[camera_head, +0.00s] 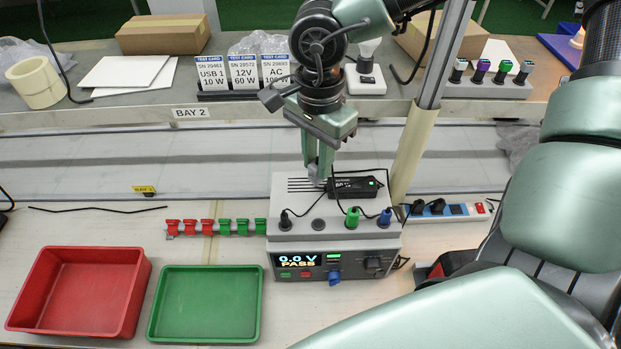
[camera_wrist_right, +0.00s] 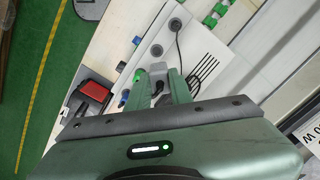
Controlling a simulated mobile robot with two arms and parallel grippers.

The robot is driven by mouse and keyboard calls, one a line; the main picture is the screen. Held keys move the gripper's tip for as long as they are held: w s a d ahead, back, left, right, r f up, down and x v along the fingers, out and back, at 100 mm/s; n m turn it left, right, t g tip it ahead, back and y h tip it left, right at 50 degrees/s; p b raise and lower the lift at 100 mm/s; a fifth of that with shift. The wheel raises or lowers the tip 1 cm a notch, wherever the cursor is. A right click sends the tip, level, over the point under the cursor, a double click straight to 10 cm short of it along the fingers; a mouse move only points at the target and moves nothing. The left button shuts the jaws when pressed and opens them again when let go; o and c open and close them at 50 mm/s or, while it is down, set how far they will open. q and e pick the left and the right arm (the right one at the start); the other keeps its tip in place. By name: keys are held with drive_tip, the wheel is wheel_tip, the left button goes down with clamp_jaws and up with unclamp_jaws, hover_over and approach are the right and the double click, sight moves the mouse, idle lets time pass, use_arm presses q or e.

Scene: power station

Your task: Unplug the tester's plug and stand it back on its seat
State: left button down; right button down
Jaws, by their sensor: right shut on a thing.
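The tester (camera_head: 338,240) is a light grey box whose screen reads "0.0 V PASS". A black device (camera_head: 358,187) with a green light lies on its top. On the tester's top front are a black plug (camera_head: 284,219), an empty round seat (camera_head: 318,224), a green plug (camera_head: 352,217) and a blue plug (camera_head: 385,217). My left gripper is not in view.
A row of red and green clips (camera_head: 218,227) lies left of the tester. A red tray (camera_head: 80,290) and a green tray (camera_head: 206,304) stand at the front left. A power strip (camera_head: 445,211) and a pale post (camera_head: 412,150) stand at the right. Test cards (camera_head: 244,72) stand behind.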

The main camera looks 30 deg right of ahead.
wheel_tip(320, 180, down, 9)
drive_tip(key=s+b, duration=0.1)
drive_tip(key=b, duration=0.7)
drive_tip(key=shift+r, duration=0.15)
drive_tip(key=shift+f+b, duration=1.2)
drive_tip(key=shift+f, duration=0.95)
drive_tip(key=shift+f+b, duration=0.7)
drive_tip(key=shift+f, duration=0.1)
drive_tip(key=shift+f+b, duration=0.2)
drive_tip(key=shift+b, duration=0.2)
drive_tip(key=shift+b, duration=0.45)
